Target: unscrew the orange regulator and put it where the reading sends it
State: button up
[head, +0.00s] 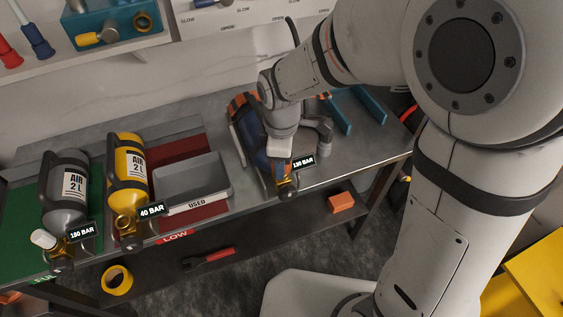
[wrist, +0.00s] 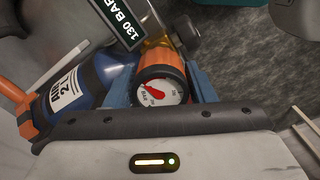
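The orange regulator (wrist: 160,82) sits at the valve end of the blue cylinder (wrist: 70,88). Its round dial with a red needle faces the wrist camera. A tag (wrist: 120,22) beside it reads 130 BAR; the tag (head: 303,163) also shows in the head view. The cylinder (head: 250,130), with orange bands, lies on the bench. My gripper (wrist: 160,90) has its blue fingers on both sides of the regulator, seemingly touching it. In the head view my arm hides most of the grip. A grey tray (head: 226,187) is labelled USED.
A grey cylinder (head: 68,185), tagged 180 BAR, lies on the green area. A yellow cylinder (head: 129,165), tagged 40 BAR, lies by the red LOW area (head: 175,237). Teal brackets (head: 338,113) stand at right. Tape and an orange block (head: 341,202) are on the lower shelf.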

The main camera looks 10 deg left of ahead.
jog(key=o, duration=0.3)
jog(key=shift+o, duration=0.2)
jog(key=m, duration=0.5)
jog(key=shift+m, duration=0.3)
jog(key=m, duration=0.4)
jog(key=shift+m, duration=0.4)
jog(key=m, duration=0.3)
jog(key=shift+m, duration=0.4)
jog(key=m, duration=1.3)
jog(key=shift+c, duration=0.6)
